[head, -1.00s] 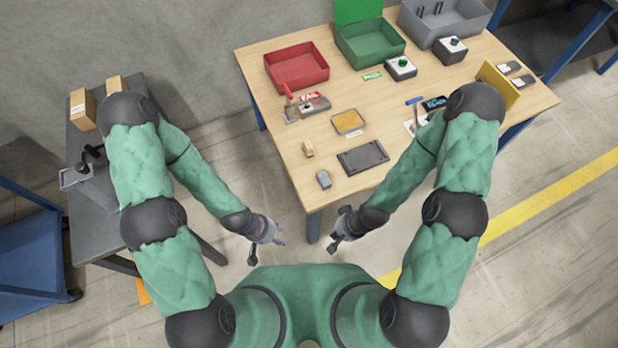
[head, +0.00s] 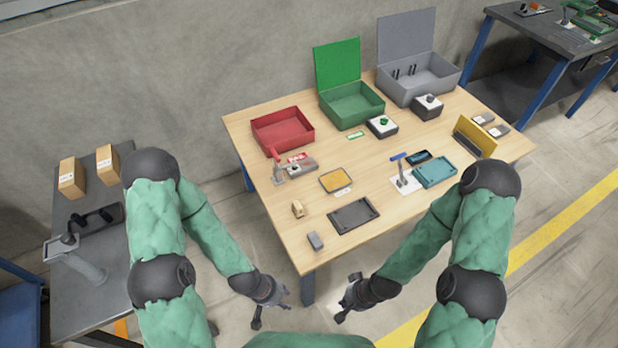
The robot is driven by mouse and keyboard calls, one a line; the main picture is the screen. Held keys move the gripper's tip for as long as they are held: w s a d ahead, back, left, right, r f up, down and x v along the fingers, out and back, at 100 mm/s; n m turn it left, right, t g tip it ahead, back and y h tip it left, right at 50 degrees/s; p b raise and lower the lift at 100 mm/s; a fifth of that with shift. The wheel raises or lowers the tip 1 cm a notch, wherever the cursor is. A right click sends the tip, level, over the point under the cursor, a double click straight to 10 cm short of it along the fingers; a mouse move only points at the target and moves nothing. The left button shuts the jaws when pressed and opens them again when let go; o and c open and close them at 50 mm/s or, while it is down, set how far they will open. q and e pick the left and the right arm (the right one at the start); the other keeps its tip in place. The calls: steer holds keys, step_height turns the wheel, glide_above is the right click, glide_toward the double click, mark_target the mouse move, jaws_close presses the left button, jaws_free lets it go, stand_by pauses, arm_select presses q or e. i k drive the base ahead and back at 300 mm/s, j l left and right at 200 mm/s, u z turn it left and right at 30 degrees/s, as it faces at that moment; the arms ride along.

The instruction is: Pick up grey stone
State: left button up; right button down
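The grey stone (head: 315,241) is a small grey block lying near the front left corner of the wooden table. My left gripper (head: 272,309) is in front of the table, below and left of the stone in the head view. Its fingers look spread and hold nothing. My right gripper (head: 343,298) is in front of the table, below and right of the stone. Its fingers also look apart and empty. Neither gripper touches the stone.
On the table (head: 238,130), a small tan block (head: 297,209) and a dark flat tray (head: 353,216) lie near the stone. Red (head: 283,133), green (head: 352,107) and grey (head: 418,82) bins stand at the back. A dark side table (head: 75,290) with cartons stands left.

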mark_target(315, 241)
steer(key=j+z, duration=0.7)
steer(key=z, duration=0.2)
steer(key=k+j+z, duration=0.2)
steer(key=z, duration=0.25)
steer(key=j, duration=0.1)
